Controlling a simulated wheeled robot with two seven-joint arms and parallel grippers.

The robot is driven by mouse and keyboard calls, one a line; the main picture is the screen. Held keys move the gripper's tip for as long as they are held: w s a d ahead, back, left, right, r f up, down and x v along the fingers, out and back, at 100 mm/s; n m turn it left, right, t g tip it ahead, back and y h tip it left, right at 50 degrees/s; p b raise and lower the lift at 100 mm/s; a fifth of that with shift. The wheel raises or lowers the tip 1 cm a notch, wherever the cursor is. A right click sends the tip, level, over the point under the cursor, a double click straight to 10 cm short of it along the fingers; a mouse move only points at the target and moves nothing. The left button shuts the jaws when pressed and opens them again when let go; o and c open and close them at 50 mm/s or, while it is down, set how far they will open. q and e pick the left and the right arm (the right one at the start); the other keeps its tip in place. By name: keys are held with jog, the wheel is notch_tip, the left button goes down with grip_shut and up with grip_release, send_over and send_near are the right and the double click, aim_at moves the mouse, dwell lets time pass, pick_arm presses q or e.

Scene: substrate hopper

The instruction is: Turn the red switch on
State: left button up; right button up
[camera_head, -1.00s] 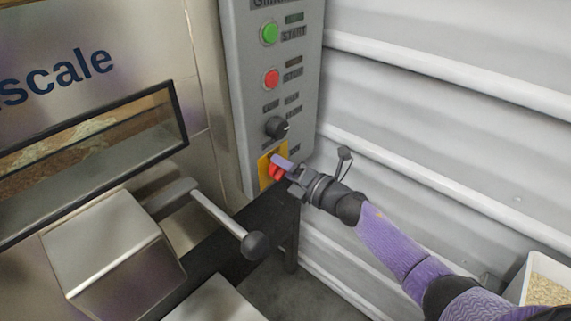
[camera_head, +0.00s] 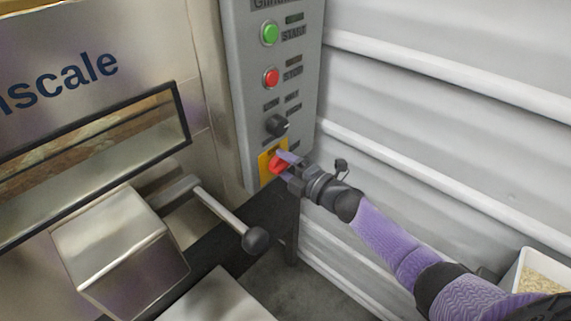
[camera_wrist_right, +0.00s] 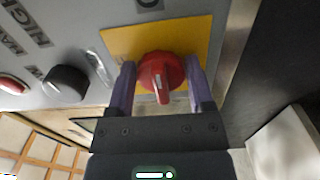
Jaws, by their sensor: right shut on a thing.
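The red switch (camera_head: 276,163) is a rotary knob on a yellow plate (camera_head: 266,172) low on the grey control panel. My right gripper (camera_head: 286,163) is at the knob, its arm coming in from the lower right. In the right wrist view the red switch (camera_wrist_right: 161,76) sits between the two purple fingers of the right gripper (camera_wrist_right: 160,88), which are shut on it. A pale mark on the knob's handle points down toward the gripper's palm in that view. My left gripper is not in view.
Above the switch are a black knob (camera_head: 276,125), a red button (camera_head: 271,77) and a green button (camera_head: 269,33). A lever with a black ball (camera_head: 255,240) juts out at lower left of the gripper. A white corrugated wall (camera_head: 450,110) stands to the right.

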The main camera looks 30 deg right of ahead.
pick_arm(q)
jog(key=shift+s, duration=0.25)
pick_arm(e)
jog(key=o, duration=1.3)
jog(key=shift+c, duration=0.2)
pick_arm(q)
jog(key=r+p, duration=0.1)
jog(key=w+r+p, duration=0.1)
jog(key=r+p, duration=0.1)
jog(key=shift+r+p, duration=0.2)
jog(key=shift+p, duration=0.1)
pick_arm(e)
jog(key=v, duration=1)
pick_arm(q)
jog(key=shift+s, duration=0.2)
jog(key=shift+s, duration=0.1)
pick_arm(e)
jog(key=shift+f, duration=0.1)
